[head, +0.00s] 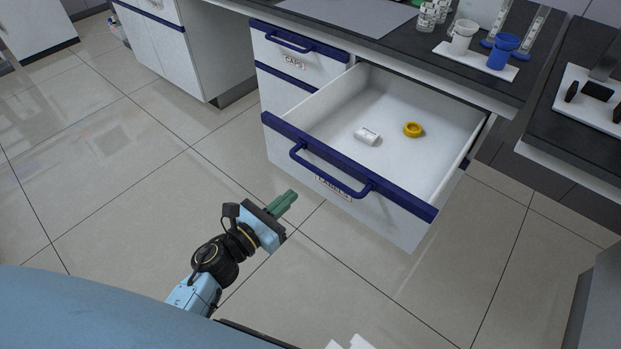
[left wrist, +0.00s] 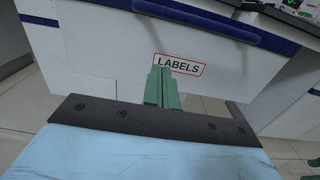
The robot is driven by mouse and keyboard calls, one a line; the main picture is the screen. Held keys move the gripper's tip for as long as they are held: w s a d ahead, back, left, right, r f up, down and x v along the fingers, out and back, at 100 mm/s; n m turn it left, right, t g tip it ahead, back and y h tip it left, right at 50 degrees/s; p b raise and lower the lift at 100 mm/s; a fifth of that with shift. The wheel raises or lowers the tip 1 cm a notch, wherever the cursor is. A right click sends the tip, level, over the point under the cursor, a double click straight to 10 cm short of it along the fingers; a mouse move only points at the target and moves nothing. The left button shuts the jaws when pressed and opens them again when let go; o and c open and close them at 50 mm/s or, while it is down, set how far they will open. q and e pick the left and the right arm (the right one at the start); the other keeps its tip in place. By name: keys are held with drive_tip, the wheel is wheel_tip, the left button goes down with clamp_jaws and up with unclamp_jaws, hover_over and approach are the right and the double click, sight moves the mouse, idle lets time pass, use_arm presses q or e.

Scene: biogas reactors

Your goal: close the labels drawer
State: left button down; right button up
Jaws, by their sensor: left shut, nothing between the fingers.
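The labels drawer (head: 345,195) is pulled out from the bench in the head view. It has a white front, a dark blue top edge and a blue bar handle (head: 330,178). Inside lie a white roll-like item (head: 367,136) and a yellow ring (head: 413,130). My left gripper (head: 289,199) is shut and empty, in front of the drawer and to the left of its handle. In the left wrist view its green fingers (left wrist: 162,88) point at the drawer front (left wrist: 105,50), just below the LABELS sign (left wrist: 180,65). Contact with the front is not visible. My right gripper is not in view.
The shut caps drawer (head: 295,62) is at the upper left of the open one. The dark bench top (head: 390,50) carries a white tray (head: 475,62) with a white cup and a blue cup. Tiled floor (head: 130,170) is clear on the left.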

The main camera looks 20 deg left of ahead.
sight(310, 178)
use_arm(q)
drive_tip(key=x, duration=0.8)
drive_tip(key=shift+f, duration=0.15)
drive_tip(key=shift+w, duration=0.1)
